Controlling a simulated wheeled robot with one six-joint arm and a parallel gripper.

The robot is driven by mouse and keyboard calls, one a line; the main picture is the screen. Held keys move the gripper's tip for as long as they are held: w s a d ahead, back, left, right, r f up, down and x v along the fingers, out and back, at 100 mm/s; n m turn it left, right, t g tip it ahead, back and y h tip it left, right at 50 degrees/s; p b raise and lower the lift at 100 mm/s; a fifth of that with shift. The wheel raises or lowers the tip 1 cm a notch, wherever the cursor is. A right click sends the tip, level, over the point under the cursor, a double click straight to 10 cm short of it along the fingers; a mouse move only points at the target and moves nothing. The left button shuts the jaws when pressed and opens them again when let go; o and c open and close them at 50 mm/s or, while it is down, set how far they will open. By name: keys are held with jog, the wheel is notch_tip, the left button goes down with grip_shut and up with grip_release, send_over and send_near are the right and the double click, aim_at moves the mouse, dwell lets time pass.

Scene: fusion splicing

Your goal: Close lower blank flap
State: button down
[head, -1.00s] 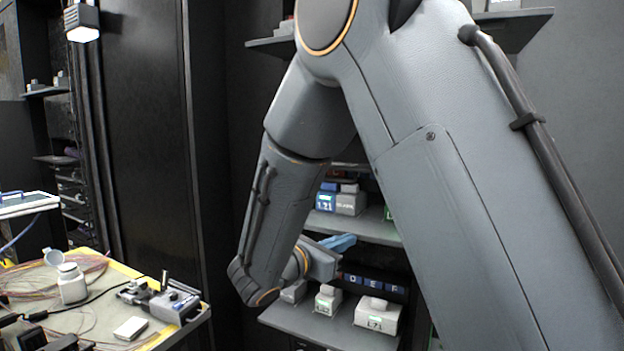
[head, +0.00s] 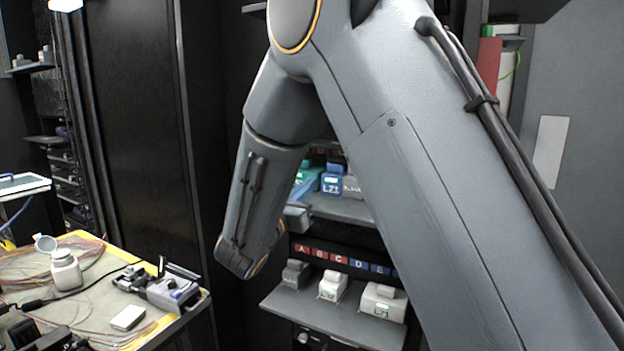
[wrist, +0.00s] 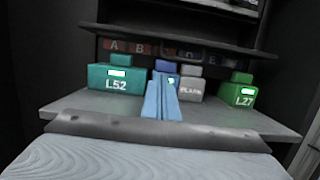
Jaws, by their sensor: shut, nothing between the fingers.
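A grey box labelled BLANK (wrist: 191,89) stands on a shelf in the wrist view, with a smaller grey block on top. It also shows in the head view (head: 351,188), partly behind my arm. I cannot make out an open flap on it. My gripper (wrist: 162,96) shows blue fingers, together and empty, pointing at the shelf. They overlap the front of a blue box (wrist: 163,74) just left of the BLANK box; I cannot tell whether they touch it.
A teal L52 box (wrist: 114,79) and a green L27 box (wrist: 238,94) flank the row. A cluttered workbench (head: 200,304) stands at left.

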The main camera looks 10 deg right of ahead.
jog(key=p+x, duration=0.1)
jog(key=x, duration=0.2)
jog(key=p+x, duration=0.1)
jog(key=x, duration=0.3)
jog(key=shift+w+a+r, duration=0.15)
jog(key=shift+w+r, duration=0.1)
jog(key=shift+w, duration=0.15)
notch_tip(320, 180, up, 3)
jog(key=shift+s+a+f+p, duration=0.1)
jog(key=shift+s+f+p, duration=0.1)
jog(key=shift+p, duration=0.65)
jog(key=shift+w+r, duration=0.15)
jog(key=shift+r, duration=0.35)
